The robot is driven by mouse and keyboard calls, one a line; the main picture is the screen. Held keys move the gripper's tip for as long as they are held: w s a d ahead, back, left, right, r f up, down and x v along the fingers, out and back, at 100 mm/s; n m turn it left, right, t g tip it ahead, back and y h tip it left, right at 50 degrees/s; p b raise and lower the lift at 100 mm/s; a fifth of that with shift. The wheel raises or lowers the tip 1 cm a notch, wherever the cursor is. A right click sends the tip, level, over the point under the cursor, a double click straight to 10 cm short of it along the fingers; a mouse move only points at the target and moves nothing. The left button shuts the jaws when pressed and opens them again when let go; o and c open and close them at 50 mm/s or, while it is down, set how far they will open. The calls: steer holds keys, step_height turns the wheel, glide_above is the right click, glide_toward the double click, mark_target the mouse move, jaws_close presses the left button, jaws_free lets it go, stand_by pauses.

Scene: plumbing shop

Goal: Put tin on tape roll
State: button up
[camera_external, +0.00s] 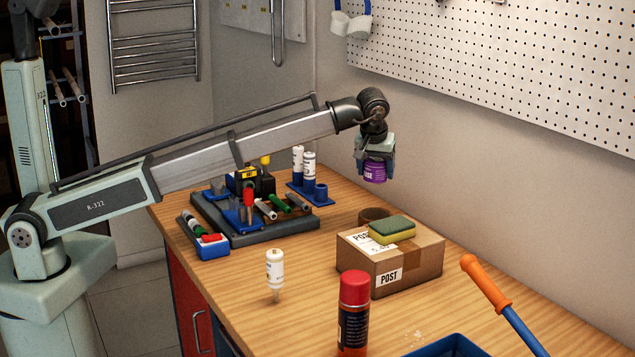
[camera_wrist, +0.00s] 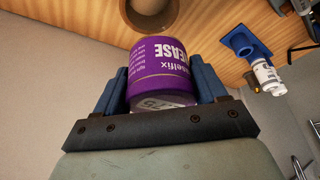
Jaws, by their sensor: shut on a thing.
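A purple tin (camera_external: 374,172) with white lettering is held in my gripper (camera_external: 375,160), up in the air above the back part of the bench. In the wrist view the tin (camera_wrist: 160,72) sits between the two blue fingers of my gripper (camera_wrist: 160,85), which are shut on its sides. The brown tape roll (camera_external: 374,215) lies on the bench behind the cardboard box, which hides part of it. The tin is apart from the roll.
A cardboard box (camera_external: 409,270) with a sponge (camera_external: 391,230) on top stands in front of the roll. A blue holder (camera_external: 310,196) with white bottles and a grey tool tray (camera_external: 255,232) are to the left. A red-capped can (camera_external: 354,315) stands at the front.

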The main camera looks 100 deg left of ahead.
mark_target(376, 179)
steer(key=shift+w+a+r, duration=0.15)
steer(key=shift+w+a, duration=0.05)
steer(key=shift+w, duration=0.15)
steer(key=shift+s+d+f+n, duration=0.15)
steer(key=shift+f+n, duration=0.15)
steer(key=shift+f, duration=4.75)
steer(key=shift+f, duration=0.1)
steer(key=o, duration=1.2)
steer(key=shift+c, duration=0.2)
steer(key=v, duration=1.2)
